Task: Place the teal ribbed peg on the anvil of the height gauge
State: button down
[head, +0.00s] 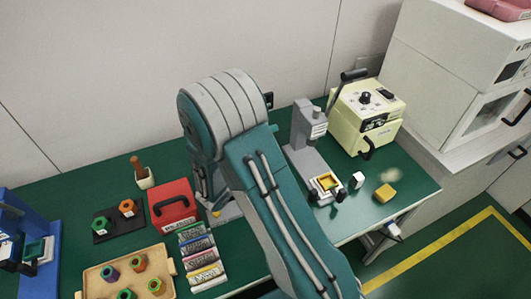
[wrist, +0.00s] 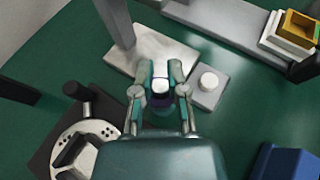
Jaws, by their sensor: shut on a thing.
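My gripper (wrist: 160,80) is shut on a small peg (wrist: 160,86), seen nearly end-on in the wrist view. The peg's end is pale and its side looks dark; teal shows beside it at the fingers, and its ribs cannot be made out. A pale metal base plate (wrist: 120,66) with a grey upright post (wrist: 116,22), seemingly the height gauge, lies just beyond the fingers. A grey block with a white round button (wrist: 208,82) sits right of them. Whether the peg touches anything below is unclear. In the head view my arm hides the gripper; part of a pale base (head: 229,212) shows.
A grey stand with a yellow-lined square nest (head: 325,184) and a cream machine (head: 366,115) stand right. Left are a red box (head: 173,206), labelled bars (head: 203,262) and a wooden tray (head: 92,279) of pegs. A round fixture (wrist: 85,145) is near the gripper.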

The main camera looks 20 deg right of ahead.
jog(key=shift+w+d, duration=0.5)
jog(key=shift+d, duration=0.2)
jog(key=shift+w+d, duration=0.5)
jog(key=shift+d, duration=0.15)
jog(key=w+d, duration=0.2)
jog(key=d, duration=0.1)
jog(key=shift+d, duration=0.1)
jog(key=shift+f, duration=0.55)
jog(key=shift+f, duration=0.1)
jog(key=c, duration=0.7)
grip_release()
